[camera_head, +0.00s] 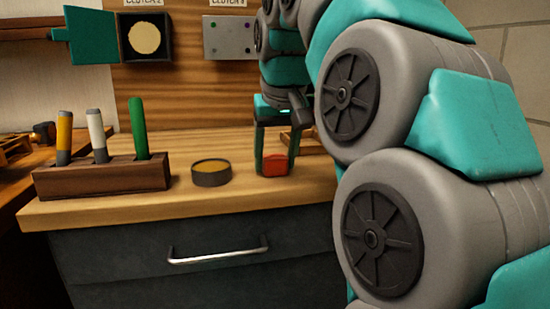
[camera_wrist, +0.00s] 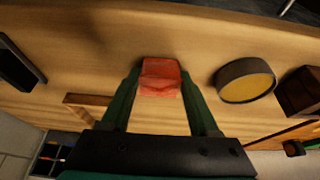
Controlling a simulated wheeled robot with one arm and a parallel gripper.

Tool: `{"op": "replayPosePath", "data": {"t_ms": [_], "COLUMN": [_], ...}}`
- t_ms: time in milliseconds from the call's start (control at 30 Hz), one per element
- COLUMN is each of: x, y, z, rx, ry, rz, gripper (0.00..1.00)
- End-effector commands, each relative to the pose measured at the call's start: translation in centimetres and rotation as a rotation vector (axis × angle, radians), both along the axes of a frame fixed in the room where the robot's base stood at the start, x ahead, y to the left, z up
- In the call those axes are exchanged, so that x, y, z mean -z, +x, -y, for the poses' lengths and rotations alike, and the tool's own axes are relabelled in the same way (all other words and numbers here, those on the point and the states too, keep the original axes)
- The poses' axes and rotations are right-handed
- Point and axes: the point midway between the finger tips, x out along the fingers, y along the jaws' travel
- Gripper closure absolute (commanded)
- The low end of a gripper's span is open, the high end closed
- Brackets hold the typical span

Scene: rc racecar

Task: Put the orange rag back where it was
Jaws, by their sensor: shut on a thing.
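The orange-red rag (camera_head: 276,164) is a small folded block low over the wooden worktop. It also shows in the wrist view (camera_wrist: 160,77), between the fingertips. My gripper (camera_head: 275,170) points down with a green finger on each side of the rag and is shut on it. In the wrist view my gripper (camera_wrist: 161,86) holds the rag by its two sides. The rag is at or just above the wood; I cannot tell whether it touches.
A round tin (camera_head: 211,174) stands left of the rag. Further left is a wooden holder (camera_head: 103,181) with orange, white and green tools. A wooden frame (camera_wrist: 88,105) lies near the gripper. A drawer with a handle (camera_head: 220,256) is below the worktop. An open box (camera_head: 145,37) hangs behind.

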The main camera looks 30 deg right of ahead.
Motion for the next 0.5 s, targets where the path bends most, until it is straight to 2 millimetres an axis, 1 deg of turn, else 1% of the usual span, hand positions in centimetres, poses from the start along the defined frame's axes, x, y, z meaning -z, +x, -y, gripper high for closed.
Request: {"op": "replayPosePath", "data": {"t_ms": [367, 400, 500], "x": [0.32, 0.30, 0.25], "y": [0.00, 0.01, 0.01], "z": [0.01, 0.02, 0.02], "rx": [0.000, 0.000, 0.000], "ry": [-0.001, -0.001, -0.001], "rz": [0.004, 0.005, 0.005], "gripper": [0.83, 0.37, 0.25]}}
